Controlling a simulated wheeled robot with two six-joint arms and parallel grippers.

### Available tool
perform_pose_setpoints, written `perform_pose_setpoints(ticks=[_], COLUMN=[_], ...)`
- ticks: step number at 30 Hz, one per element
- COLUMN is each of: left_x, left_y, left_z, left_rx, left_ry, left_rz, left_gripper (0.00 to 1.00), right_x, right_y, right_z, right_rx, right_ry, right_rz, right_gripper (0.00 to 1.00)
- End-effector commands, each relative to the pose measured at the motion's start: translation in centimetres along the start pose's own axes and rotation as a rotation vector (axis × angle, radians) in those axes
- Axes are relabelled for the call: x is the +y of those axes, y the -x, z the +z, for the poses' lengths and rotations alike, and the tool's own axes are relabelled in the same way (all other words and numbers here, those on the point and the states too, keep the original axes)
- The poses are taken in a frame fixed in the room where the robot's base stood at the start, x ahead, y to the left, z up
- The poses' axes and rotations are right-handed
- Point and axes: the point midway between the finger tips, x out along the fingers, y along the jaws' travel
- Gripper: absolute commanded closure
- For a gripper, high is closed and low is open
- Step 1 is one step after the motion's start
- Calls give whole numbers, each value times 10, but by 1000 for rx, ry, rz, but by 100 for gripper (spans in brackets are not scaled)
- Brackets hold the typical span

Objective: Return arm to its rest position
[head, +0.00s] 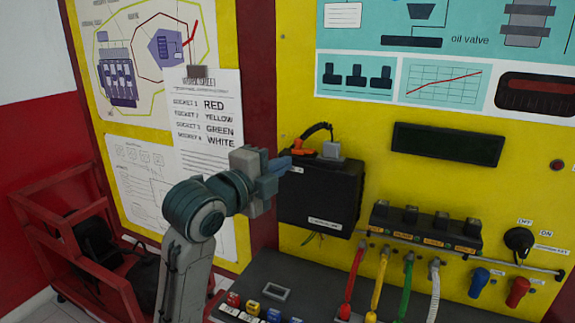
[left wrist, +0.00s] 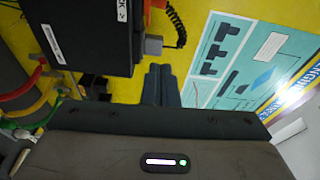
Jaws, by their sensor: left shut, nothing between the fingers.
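My left arm comes up from the bottom of the head view, and its grey-blue gripper (head: 284,163) points right beside the upper left part of a black box (head: 322,196) on the yellow panel. The gripper's fingers are together with nothing between them. In the left wrist view the closed fingers (left wrist: 161,75) show next to the black box (left wrist: 95,35) and a grey connector (left wrist: 153,45) with a coiled black cable. I cannot tell whether the fingers touch the box. My right gripper is not in view.
Red, yellow, green and white cables (head: 380,280) hang from a socket block (head: 425,228) to the right of the box. A key switch (head: 519,240) and blue and red plugs are further right. A red metal frame (head: 75,240) stands at the left. A socket instruction sheet (head: 208,120) hangs behind my arm.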

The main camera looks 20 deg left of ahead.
Motion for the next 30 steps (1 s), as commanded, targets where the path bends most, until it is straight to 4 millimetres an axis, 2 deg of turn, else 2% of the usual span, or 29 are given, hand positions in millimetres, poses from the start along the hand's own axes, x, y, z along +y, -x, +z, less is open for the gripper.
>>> perform_pose_setpoints(ticks=[5, 7, 8, 11, 16, 20, 24, 27, 30], left_x=[1, 7, 13, 47, 144, 219, 293, 340, 380], left_y=[0, 0, 0, 0, 16, 43, 85, 122, 161], left_z=[0, 0, 1, 3, 8, 9, 6, 3, -2], left_rx=[0, -3, -6, -30, -131, -247, -405, -538, -676], left_ry=[2, 17, 32, 121, 383, 590, 801, 937, 1055], left_rz=[1, 13, 25, 90, 273, 409, 538, 616, 679], left_gripper=[100, 100, 100, 100, 100, 100, 100, 100, 100], right_x=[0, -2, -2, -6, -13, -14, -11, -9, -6], right_y=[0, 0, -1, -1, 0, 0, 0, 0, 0], right_z=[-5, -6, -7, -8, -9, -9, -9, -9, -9], right_rx=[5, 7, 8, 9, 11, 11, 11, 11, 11], right_ry=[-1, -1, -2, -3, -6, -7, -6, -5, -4], right_rz=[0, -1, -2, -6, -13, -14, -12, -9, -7], right_gripper=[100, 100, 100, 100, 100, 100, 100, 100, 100])
